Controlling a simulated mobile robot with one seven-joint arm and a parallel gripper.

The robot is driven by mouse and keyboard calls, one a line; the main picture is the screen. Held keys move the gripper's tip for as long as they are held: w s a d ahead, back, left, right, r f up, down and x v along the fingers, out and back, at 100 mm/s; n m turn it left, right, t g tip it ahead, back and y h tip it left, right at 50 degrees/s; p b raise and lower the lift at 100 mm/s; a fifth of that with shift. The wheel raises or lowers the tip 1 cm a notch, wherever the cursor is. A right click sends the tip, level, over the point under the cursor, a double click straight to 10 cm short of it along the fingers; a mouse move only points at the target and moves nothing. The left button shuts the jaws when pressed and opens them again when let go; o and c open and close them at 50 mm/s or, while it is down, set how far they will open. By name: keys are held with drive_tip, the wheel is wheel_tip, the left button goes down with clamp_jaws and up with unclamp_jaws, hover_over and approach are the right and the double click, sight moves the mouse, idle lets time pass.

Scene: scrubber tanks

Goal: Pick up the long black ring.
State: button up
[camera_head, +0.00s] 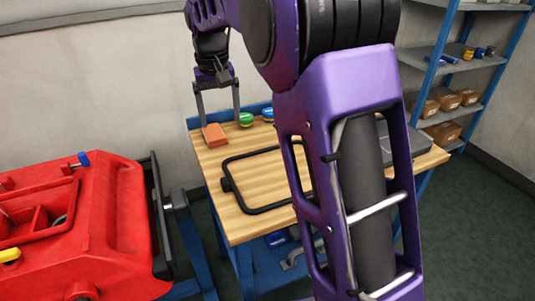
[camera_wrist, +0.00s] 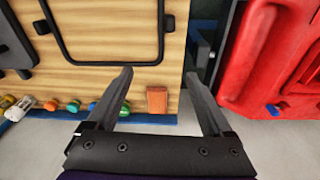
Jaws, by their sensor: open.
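The long black ring (camera_head: 236,195) is a thin, rounded rectangular frame lying flat on the wooden table. It has a small dark lump on its left side, and my arm hides its right part in the head view. In the wrist view its near bar (camera_wrist: 115,63) and sides show, and the far end is cut off. My gripper (camera_head: 219,121) is open and empty over the back left corner of the table, above an orange block. In the wrist view my gripper (camera_wrist: 158,73) has its fingers wide apart, with the ring ahead and to the left of them.
The orange block (camera_head: 215,135) lies near the table's (camera_head: 235,231) back left corner. A green roll (camera_head: 246,119) and a blue one (camera_head: 268,115) stand along the back edge. A dark grey case (camera_head: 403,151) is at right. A red tank (camera_head: 110,225) stands left, blue shelving right.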

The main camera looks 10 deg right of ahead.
sight(228, 180)
drive_tip(key=shift+n+g, duration=0.6)
drive_tip(key=shift+g, duration=0.1)
drive_tip(key=f+b, duration=0.1)
drive_tip(key=f, duration=0.5)
drive_tip(key=s+f+b, duration=0.1)
drive_tip(key=f, duration=0.6)
drive_tip(key=s+f+b, duration=0.1)
drive_tip(key=f, duration=0.5)
drive_tip(key=shift+a+f, duration=0.1)
drive_tip(key=shift+f, duration=0.2)
drive_tip(key=shift+c, duration=0.3)
clamp_jaws()
